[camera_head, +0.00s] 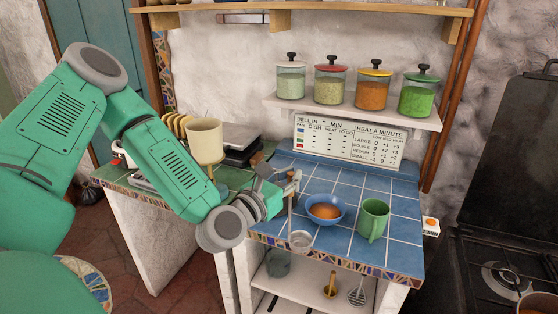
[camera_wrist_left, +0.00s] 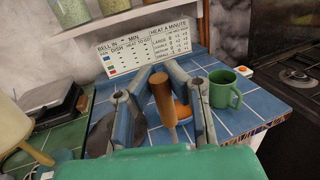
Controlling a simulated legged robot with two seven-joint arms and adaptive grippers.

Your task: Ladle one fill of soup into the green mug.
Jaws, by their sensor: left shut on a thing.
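The green mug (camera_head: 373,222) stands upright on the blue tiled counter, right of the blue bowl (camera_head: 325,219) of orange soup. The mug also shows in the left wrist view (camera_wrist_left: 222,92), right of my fingers. My left gripper (camera_head: 293,182) is shut on the ladle's wooden handle (camera_wrist_left: 162,98), left of the bowl and above the counter. The ladle hangs roughly upright, its metal cup (camera_head: 301,240) low near the counter's front edge, apart from the bowl. What the cup holds is unclear. In the wrist view, fingers and handle partly hide the bowl. My right gripper is out of view.
A menu sign (camera_head: 348,140) stands at the counter's back, under a shelf with jars (camera_head: 372,90). A cream lamp-like cup shape (camera_head: 205,140) is left of my gripper. A stove (camera_head: 505,265) is right. Tiles around the mug are clear.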

